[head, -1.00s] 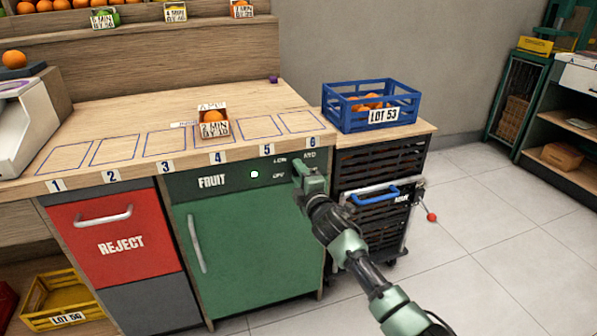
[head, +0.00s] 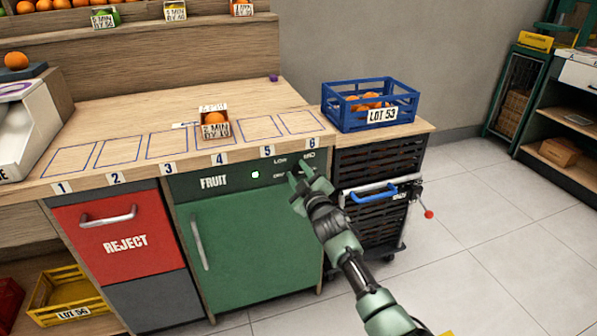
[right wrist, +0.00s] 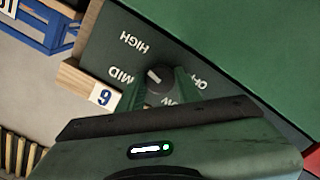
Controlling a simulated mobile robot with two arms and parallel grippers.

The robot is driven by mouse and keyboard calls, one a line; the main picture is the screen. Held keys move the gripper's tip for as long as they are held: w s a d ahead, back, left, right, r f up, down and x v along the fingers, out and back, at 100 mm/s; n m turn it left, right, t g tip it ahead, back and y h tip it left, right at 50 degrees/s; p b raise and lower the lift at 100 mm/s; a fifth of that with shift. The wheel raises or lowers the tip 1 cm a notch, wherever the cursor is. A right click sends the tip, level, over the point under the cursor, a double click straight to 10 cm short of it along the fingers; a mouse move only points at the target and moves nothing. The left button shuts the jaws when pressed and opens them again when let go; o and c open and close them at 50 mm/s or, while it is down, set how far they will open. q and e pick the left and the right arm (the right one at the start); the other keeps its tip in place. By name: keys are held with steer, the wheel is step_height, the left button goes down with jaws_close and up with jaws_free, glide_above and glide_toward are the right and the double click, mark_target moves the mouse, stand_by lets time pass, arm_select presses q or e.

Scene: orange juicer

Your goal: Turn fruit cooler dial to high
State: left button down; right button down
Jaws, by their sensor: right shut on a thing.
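The green fruit cooler (head: 255,245) stands under the counter, with its door shut and a dark green panel marked FRUIT above. In the right wrist view its dial (right wrist: 158,75) is a small dark knob with a pale mark, among the labels OFF, LOW, MID and HIGH. I cannot clearly tell which label the mark points to. My right gripper (head: 302,177) is at the panel's right end, shut on the dial, with one finger on each side of it in the right wrist view (right wrist: 158,88). In the head view the gripper hides the dial. My left gripper is not in view.
A red REJECT drawer (head: 115,240) is left of the cooler. A blue crate (head: 345,122) of oranges stands on a cart at the right. A boxed orange (head: 214,122) sits on the counter (head: 130,110). Floor at the right is clear.

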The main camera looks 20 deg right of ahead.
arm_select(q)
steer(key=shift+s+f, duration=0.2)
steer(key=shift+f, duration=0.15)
arm_select(e)
steer(key=shift+f+m, duration=0.15)
steer(key=shift+m, duration=0.15)
steer(key=c, duration=1.1)
jaws_free()
steer(key=shift+o, duration=0.2)
steer(key=shift+s, duration=0.55)
arm_select(q)
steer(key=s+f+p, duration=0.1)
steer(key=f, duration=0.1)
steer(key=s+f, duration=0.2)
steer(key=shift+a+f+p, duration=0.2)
steer(key=shift+p, duration=0.2)
arm_select(e)
steer(key=s, duration=0.6)
steer(key=shift+s+d, duration=0.15)
steer(key=shift+s, duration=0.25)
